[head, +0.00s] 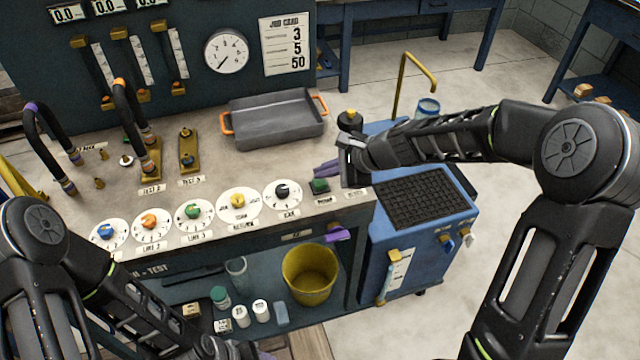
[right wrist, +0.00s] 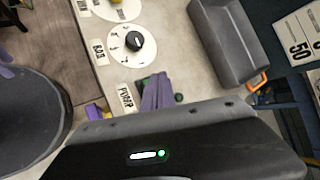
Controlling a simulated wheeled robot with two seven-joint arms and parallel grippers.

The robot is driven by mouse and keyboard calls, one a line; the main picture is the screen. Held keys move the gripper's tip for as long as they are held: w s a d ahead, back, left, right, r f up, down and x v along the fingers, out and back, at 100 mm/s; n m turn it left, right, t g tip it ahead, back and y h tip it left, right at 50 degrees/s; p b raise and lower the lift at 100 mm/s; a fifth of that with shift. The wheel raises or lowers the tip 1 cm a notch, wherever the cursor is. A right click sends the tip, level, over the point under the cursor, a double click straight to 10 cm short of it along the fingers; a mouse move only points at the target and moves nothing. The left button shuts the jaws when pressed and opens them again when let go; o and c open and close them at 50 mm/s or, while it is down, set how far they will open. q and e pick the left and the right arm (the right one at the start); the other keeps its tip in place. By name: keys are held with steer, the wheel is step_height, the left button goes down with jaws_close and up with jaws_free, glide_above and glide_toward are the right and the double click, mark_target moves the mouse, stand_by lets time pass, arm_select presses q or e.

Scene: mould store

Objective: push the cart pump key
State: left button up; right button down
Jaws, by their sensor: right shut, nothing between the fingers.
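The blue cart (head: 422,262) stands against the right end of the bench. A black round part with a yellow top (head: 350,114) shows at its back left, partly behind my right wrist; I cannot tell whether this is the pump key. My right gripper (head: 326,168) is shut and empty, its purple fingers pointing left over the bench's right end. They are just above a green key (head: 319,186) and look apart from it. In the right wrist view the shut fingers (right wrist: 157,92) lie beside the POWER label (right wrist: 126,97). My left gripper is barely visible at the bottom edge.
The cart top carries a black ribbed mat (head: 412,198) and has a yellow bent pipe (head: 403,85). A row of dials, such as the black-knobbed one (head: 282,193), lines the bench front. A grey tray (head: 275,118) stands behind. Floor right of the cart is clear.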

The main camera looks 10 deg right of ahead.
mark_target(324, 183)
steer(key=shift+f+b, duration=0.45)
steer(key=shift+f, duration=0.05)
stand_by(0.7)
steer(key=shift+r+p, duration=0.85)
steer(key=shift+r, duration=0.1)
step_height(324, 183, up, 6)
steer(key=p, duration=0.5)
